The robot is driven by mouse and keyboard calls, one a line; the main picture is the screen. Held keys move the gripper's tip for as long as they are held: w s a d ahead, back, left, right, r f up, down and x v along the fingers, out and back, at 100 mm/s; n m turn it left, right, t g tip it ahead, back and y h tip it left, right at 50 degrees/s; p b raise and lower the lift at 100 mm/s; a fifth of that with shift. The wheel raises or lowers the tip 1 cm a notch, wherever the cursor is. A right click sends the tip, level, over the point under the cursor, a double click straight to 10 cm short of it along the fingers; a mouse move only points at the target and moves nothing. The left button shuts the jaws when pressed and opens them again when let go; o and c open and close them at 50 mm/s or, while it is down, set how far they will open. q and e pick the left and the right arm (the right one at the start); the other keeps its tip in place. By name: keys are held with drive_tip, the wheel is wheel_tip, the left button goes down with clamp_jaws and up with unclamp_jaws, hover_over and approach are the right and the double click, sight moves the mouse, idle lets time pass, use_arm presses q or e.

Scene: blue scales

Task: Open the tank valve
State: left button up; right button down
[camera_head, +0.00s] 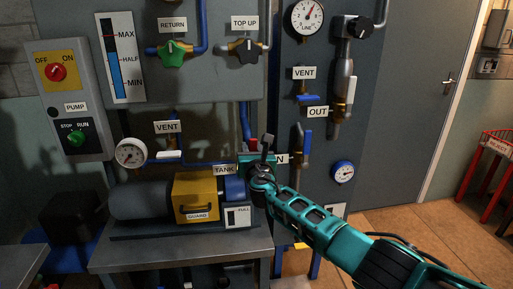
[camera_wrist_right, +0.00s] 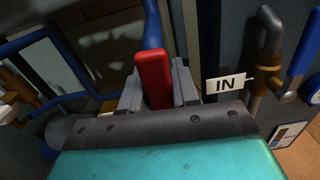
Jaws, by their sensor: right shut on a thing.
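The TANK label (camera_head: 224,170) is on the blue-grey rig, left of my right gripper (camera_head: 250,157). A red lever handle (camera_wrist_right: 153,80) stands between the two grey fingers of my right gripper in the wrist view, and the gripper is shut on it. A blue pipe (camera_wrist_right: 151,24) runs up behind the handle. In the head view a bit of the red handle (camera_head: 246,132) shows above the gripper. The valve body is hidden behind my gripper and wrist. My left gripper is in neither view.
The IN label (camera_wrist_right: 226,84) and a pipe with a blue lever (camera_head: 306,146) are close on the right. A yellow guard box (camera_head: 195,195) and pump sit on a bench at the lower left. A VENT valve (camera_head: 168,156) and gauge (camera_head: 130,153) are further left.

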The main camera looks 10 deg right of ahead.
drive_tip(key=shift+a+r+n, duration=0.15)
drive_tip(key=shift+a+n, duration=0.1)
drive_tip(key=shift+n, duration=0.15)
drive_tip(key=c, duration=0.9)
unclamp_jaws()
drive_tip(key=shift+s+p, duration=0.75)
drive_tip(key=shift+p, duration=0.1)
drive_tip(key=s, duration=1.1)
drive_tip(key=shift+s+d+p, duration=0.2)
drive_tip(key=shift+p, duration=0.2)
